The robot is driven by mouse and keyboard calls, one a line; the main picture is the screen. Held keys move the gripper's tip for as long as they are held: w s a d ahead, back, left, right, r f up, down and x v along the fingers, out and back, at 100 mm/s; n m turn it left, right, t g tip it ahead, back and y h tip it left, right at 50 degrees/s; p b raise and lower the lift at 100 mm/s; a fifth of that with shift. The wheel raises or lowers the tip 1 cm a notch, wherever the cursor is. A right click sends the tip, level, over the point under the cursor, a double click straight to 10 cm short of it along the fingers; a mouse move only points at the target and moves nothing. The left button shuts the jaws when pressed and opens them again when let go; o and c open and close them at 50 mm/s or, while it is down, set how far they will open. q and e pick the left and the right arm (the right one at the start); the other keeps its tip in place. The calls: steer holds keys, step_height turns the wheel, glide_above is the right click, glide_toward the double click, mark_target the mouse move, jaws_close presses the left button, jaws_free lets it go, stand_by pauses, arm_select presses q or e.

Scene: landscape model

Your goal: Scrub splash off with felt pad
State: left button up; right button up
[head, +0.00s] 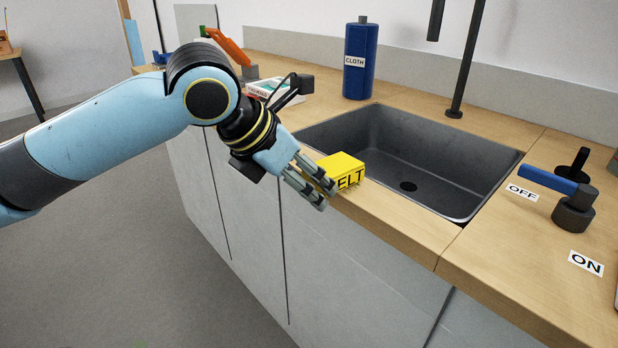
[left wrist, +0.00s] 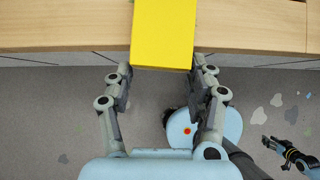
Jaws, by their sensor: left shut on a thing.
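The yellow felt pad (head: 341,166) is a block with black letters, of which "ELT" shows. It is at the counter's front edge, beside the sink's front left. My left gripper (head: 326,195) is shut on it, and its fingers hide part of the lettering. In the left wrist view the pad (left wrist: 163,32) reaches in from the top, its near end between the fingertips. Whether it rests on the counter or hangs just above, I cannot tell. Pale blotches (left wrist: 277,100) show on the floor; I cannot tell if they are the splash. My right gripper (left wrist: 271,143) is small there, its opening unclear.
A dark sink (head: 410,165) is set in the wooden counter (head: 400,215). A blue bottle labelled CLOTH (head: 360,65) stands behind it. A blue-handled tap lever (head: 560,185) with OFF and ON labels is at right. A book (head: 270,88) lies behind my left arm.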

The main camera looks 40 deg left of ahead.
mark_target(325, 168)
arm_select(q)
steer(key=shift+w+d+f+b, duration=0.1)
steer(key=shift+w+f+b, duration=0.05)
steer(key=shift+w+b, duration=0.5)
steer(key=shift+w+f+b, duration=0.1)
steer(key=shift+w+b, duration=0.4)
steer(key=shift+w, duration=0.45)
steer(key=shift+r+b, duration=0.2)
steer(key=shift+b, duration=0.1)
steer(key=shift+w+r, duration=0.1)
steer(key=shift+w+r+p, duration=0.2)
steer(key=shift+r+p, duration=0.25)
steer(key=shift+r, duration=0.05)
step_height(325, 168, up, 4)
steer(key=p, duration=0.3)
steer(key=shift+w+d+f, duration=0.1)
steer(key=shift+w+f, duration=0.05)
steer(key=shift+f, duration=0.05)
steer(key=shift+r+p, duration=0.55)
